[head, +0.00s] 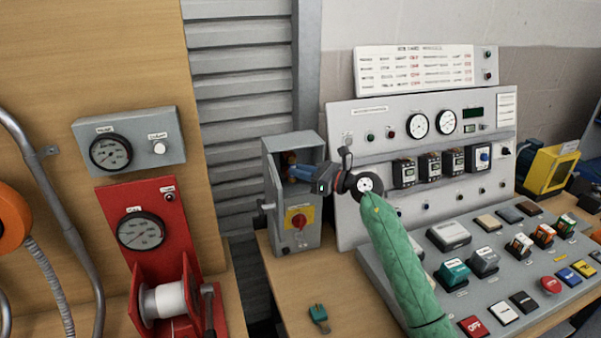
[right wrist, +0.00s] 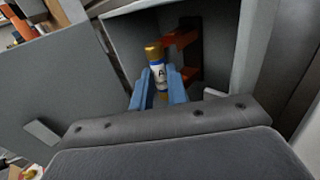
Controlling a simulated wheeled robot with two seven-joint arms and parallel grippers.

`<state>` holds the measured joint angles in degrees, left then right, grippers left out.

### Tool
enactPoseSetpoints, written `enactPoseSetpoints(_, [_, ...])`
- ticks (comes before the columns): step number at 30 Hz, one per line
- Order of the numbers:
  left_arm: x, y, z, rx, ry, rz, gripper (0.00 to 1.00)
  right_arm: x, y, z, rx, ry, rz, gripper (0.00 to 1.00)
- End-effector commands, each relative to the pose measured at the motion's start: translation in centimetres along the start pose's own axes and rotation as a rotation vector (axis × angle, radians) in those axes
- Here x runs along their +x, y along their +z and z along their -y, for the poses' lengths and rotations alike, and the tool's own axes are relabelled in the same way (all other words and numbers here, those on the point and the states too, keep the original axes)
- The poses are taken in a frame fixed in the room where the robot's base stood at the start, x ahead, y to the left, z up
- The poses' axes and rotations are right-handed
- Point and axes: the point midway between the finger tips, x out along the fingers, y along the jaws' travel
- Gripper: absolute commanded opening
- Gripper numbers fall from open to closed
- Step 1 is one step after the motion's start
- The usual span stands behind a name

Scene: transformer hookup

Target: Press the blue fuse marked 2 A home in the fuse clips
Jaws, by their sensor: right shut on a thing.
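The right wrist view shows a fuse (right wrist: 157,72) with a brass cap and a pale label, on which an "A" is readable. The fingers hide the rest of its marking. My right gripper (right wrist: 159,88) has its two blue fingers shut on the fuse's sides. The fuse stands nearly upright inside the open grey box (head: 292,139). The copper-coloured fuse clips (right wrist: 184,38) are on the box's back wall, just right of the fuse. Its upper cap appears close to the upper clip; I cannot tell whether they touch. In the head view my right gripper (head: 300,173) reaches into the box.
The box front carries a red knob on a yellow plate (head: 299,217). A meter panel (head: 420,150) and a sloped button console (head: 480,270) stand to the right. A red winch-like unit (head: 150,250) is at the left. A small teal part (head: 319,314) lies on the bench.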

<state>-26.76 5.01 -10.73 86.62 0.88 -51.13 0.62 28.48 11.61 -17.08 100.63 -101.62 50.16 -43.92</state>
Motion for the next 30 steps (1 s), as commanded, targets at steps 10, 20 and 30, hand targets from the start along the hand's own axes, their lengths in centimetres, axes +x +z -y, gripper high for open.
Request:
enactPoseSetpoints(10, [0.05,0.01,0.00,0.000,0.000,0.000,0.40,-0.07,-0.08,0.06,0.000,-0.001,-0.001,0.00])
enactPoseSetpoints(20, [0.58,0.09,0.01,0.000,0.000,0.000,0.40,-0.21,-0.30,0.20,-0.001,-0.001,-0.003,0.00])
enactPoseSetpoints(30, [0.57,0.09,0.01,0.000,0.000,0.000,0.40,-0.19,-0.31,0.18,0.000,-0.001,-0.002,0.00])
